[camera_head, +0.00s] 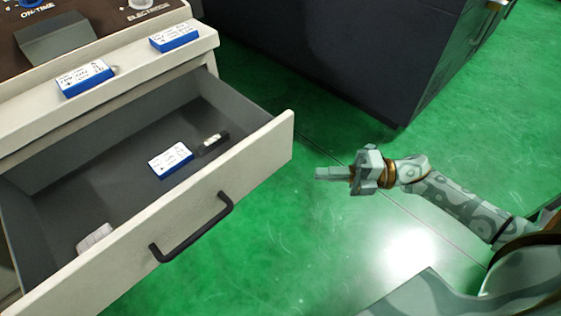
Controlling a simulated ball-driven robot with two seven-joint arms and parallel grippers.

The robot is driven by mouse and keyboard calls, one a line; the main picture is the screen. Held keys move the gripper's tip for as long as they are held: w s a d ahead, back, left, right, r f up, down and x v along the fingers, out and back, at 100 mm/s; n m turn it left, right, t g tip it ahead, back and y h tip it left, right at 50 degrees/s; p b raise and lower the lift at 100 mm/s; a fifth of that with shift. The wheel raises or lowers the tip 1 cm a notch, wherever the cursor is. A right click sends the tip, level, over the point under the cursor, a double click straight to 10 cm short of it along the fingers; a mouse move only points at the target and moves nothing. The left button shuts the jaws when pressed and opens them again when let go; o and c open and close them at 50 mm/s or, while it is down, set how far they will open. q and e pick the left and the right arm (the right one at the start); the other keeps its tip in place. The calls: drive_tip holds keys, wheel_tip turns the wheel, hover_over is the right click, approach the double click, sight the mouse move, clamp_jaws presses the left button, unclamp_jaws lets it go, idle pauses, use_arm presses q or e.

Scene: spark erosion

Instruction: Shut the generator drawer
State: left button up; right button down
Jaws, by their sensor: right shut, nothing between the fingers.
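The generator drawer (258,156) is pulled well out of the cream cabinet at the left. Its front panel carries a black bar handle (192,232). Inside lie a blue and white box (170,160), a small dark object with a pale label (213,143) and a whitish item (95,239) near the front left. My right gripper (322,173) is shut and empty, to the right of the drawer front and apart from it, pointing left. My left gripper is not in view.
Two blue and white boxes, one at the left (86,78) and one at the right (174,37), lie on the cabinet ledge above the drawer. A large dark cabinet (350,50) stands behind at the right. The green floor (275,250) in front is clear.

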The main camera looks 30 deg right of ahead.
drive_tip(key=b, duration=0.1)
approach(259, 163)
drive_tip(key=s+a, duration=0.1)
drive_tip(key=a, duration=0.2)
drive_tip(key=w+a, duration=0.1)
drive_tip(key=w+b, duration=0.1)
drive_tip(key=w, duration=0.1)
drive_tip(key=shift+a+f, duration=0.15)
drive_tip(key=shift+a, duration=0.25)
drive_tip(key=shift+w+a, duration=0.15)
drive_tip(key=shift+w, duration=0.2)
